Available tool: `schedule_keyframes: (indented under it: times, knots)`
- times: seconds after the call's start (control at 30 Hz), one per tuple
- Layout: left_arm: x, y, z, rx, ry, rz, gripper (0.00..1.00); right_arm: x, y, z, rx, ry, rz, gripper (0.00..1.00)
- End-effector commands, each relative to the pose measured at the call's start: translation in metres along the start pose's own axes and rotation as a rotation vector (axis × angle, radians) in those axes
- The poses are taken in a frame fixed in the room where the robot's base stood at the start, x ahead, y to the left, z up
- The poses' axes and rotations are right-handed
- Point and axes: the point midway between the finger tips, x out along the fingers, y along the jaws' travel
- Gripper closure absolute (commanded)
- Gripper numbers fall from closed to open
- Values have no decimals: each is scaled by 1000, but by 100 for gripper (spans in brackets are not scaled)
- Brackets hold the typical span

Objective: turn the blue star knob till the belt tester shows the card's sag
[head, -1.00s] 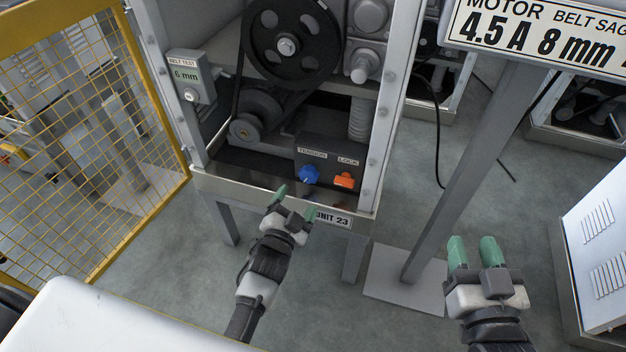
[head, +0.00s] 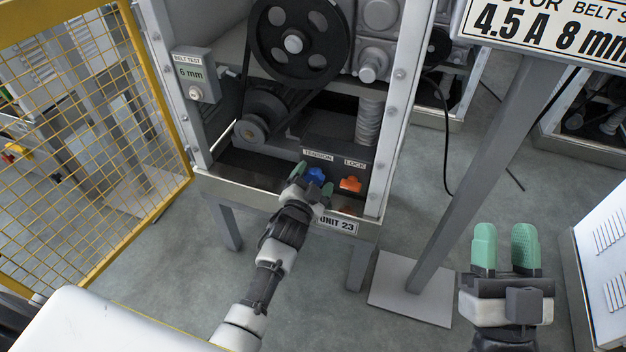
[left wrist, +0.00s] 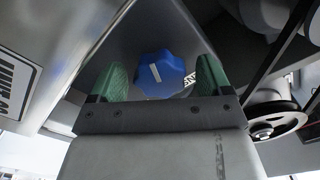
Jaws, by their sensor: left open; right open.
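The blue star knob (head: 315,175) sits under the TENSION label in the lower part of the unit; in the left wrist view the knob (left wrist: 161,74) shows a white mark on its face. My left gripper (head: 312,180) is open, its green fingertips on either side of the knob; I cannot tell whether they touch it. The belt tester (head: 191,73) on the unit's left post reads 6 mm. The card (head: 550,30) on the post shows 4.5 A and 8 mm under belt sag. My right gripper (head: 505,248) is open and empty, over the floor.
An orange LOCK knob (head: 350,184) is close to the right of the blue one. The belt and large pulley (head: 293,42) are above. A yellow mesh guard (head: 85,150) stands left, and the card's grey post (head: 470,170) stands right.

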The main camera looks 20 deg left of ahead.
Motion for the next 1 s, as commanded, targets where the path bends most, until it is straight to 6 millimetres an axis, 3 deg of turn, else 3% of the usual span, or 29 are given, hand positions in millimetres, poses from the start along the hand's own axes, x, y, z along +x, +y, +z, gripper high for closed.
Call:
schedule_keyframes:
  times: [0.07,0.4,0.67,1.0]
  knots:
    - [0,0,0,0,0,0,21,0,0,0,0,-1,0,58]
    - [0,0,0,0,0,0,69,0,0,0,0,-2,0,58]
    - [0,-1,-1,-36,-1,0,69,0,2,8,-3,-76,4,58]
    - [-1,-2,-2,-246,-2,1,69,-14,10,52,-17,-481,24,58]
